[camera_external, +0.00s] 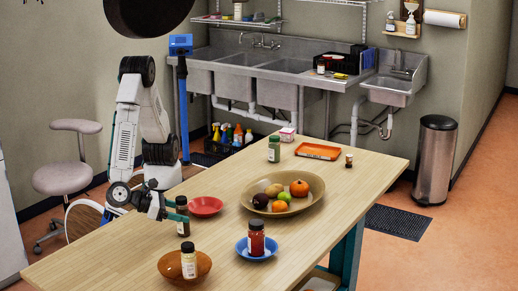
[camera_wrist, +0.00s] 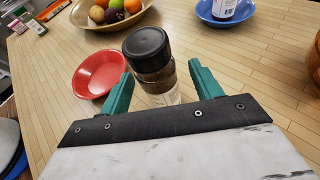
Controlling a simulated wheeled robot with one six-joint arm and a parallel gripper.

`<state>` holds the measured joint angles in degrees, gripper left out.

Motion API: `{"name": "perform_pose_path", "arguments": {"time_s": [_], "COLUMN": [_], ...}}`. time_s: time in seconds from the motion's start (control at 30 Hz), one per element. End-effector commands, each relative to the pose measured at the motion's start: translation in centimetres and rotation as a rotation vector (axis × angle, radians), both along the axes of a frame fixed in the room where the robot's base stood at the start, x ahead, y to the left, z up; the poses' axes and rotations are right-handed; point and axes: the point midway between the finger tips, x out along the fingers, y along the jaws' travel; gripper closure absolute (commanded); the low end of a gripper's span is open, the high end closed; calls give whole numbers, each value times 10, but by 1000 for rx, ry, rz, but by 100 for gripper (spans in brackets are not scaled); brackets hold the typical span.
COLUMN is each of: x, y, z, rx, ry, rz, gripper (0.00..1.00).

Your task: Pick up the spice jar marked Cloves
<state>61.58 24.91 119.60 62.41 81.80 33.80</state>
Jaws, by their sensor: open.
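A spice jar with a black lid (camera_wrist: 147,48) stands upright on the table between the two teal fingers of my gripper (camera_wrist: 160,72). The fingers are apart, one on each side of the jar. I cannot tell if either touches it. In the external view my gripper (camera_external: 172,211) is at this dark jar (camera_external: 183,228), at the table's left side. No label is readable, so I cannot tell which is Cloves.
A red plate (camera_external: 206,205) lies close beside the jar. A fruit bowl (camera_external: 250,205) stands mid-table. The blue plate (camera_external: 242,252) and brown bowl (camera_external: 172,268) are nearer the front. An orange tray (camera_external: 318,151) and small bottle (camera_external: 348,160) are at the back. The table's right side is clear.

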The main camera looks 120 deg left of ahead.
Motion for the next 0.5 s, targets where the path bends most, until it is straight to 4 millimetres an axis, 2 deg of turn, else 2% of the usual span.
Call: {"name": "perform_pose_path", "arguments": {"time_s": [0.17,0.4,0.43,0.5], "x": [15,18,18,18], "y": [19,21,21,21], "z": [-11,-13,-13,-13], "rx": [1,-1,-1,-1], "ry": [2,2,2,2], "rz": [2,1,1,1], "gripper": [36,36,42,61]}}
